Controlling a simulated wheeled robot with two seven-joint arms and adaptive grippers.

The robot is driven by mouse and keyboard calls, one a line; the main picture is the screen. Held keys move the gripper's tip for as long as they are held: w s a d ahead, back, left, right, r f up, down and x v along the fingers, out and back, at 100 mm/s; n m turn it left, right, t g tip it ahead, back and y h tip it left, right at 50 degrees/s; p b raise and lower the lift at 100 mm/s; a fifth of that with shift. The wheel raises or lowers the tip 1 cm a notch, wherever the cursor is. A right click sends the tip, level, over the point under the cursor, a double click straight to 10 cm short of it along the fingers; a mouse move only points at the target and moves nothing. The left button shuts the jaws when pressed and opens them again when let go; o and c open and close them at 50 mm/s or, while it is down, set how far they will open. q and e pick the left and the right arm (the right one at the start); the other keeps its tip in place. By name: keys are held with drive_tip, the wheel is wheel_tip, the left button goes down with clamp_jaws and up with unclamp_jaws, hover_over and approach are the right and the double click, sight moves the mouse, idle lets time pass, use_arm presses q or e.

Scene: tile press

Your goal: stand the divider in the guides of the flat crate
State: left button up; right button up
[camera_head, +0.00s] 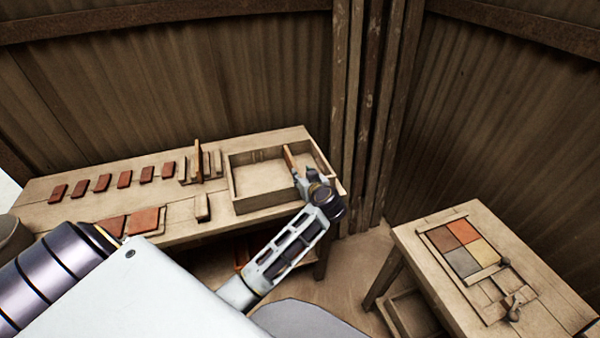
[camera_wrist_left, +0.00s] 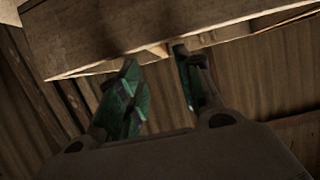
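The flat crate (camera_head: 232,186) is an open, shallow wooden box at the right end of the long table. Small paired strips, which look like guides (camera_head: 258,155), show on its back wall. A thin orange-brown board (camera_head: 290,160), which looks like the divider, is inside the crate's right part; its lower edge is hard to make out. My left gripper (camera_head: 302,180) is at the crate's front right, close to the board's near end. In the left wrist view, its green fingertips (camera_wrist_left: 160,85) are apart with a gap between them. My right gripper is not in view.
A slotted rack (camera_head: 186,172) with an upright board stands left of the crate. Several red-brown tiles (camera_head: 101,183) lie in a row further left. A small block (camera_head: 202,208) stands before the rack. A second table (camera_head: 540,305) at right holds a frame of coloured tiles (camera_head: 463,232).

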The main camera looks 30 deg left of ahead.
use_arm(q)
drive_tip(key=shift+v, duration=1.15)
